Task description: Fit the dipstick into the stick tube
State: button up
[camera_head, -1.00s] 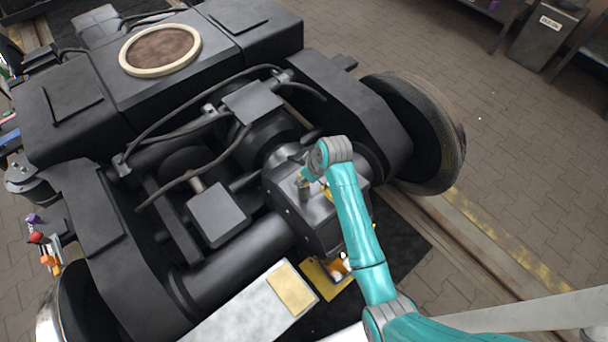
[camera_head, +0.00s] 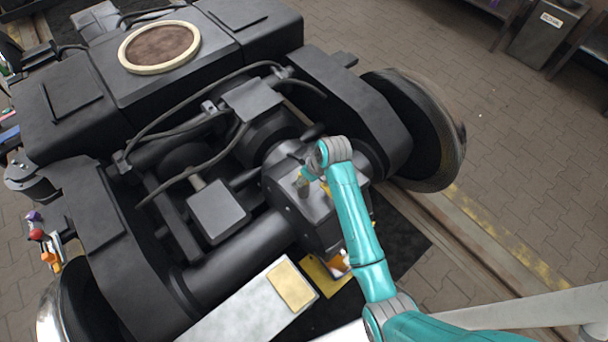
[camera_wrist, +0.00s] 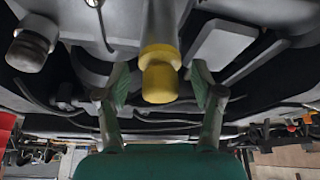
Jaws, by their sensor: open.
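A yellow knob (camera_wrist: 160,82), which looks like the dipstick's grip, shows at the end of a grey shaft or tube (camera_wrist: 160,25) in the wrist view. Where the dipstick ends and the stick tube begins, and how deep it sits, I cannot tell. My gripper (camera_wrist: 160,88) is open, with one finger on each side of the yellow knob and gaps between. In the head view my gripper (camera_head: 306,176) is over the black gearbox housing (camera_head: 318,222), mostly hidden by my wrist. A bit of yellow (camera_head: 326,190) shows beside it.
A dark capped stub (camera_wrist: 30,45) stands left of the knob in the wrist view; a stub (camera_head: 302,187) also shows on the housing. Hoses (camera_head: 190,125) and a wheel (camera_head: 425,130) are nearby. A yellow tray (camera_head: 318,272) and a pale bench (camera_head: 235,308) lie in front.

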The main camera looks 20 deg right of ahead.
jog(key=shift+r, duration=0.1)
jog(key=v, duration=1.2)
jog(key=shift+a, duration=0.1)
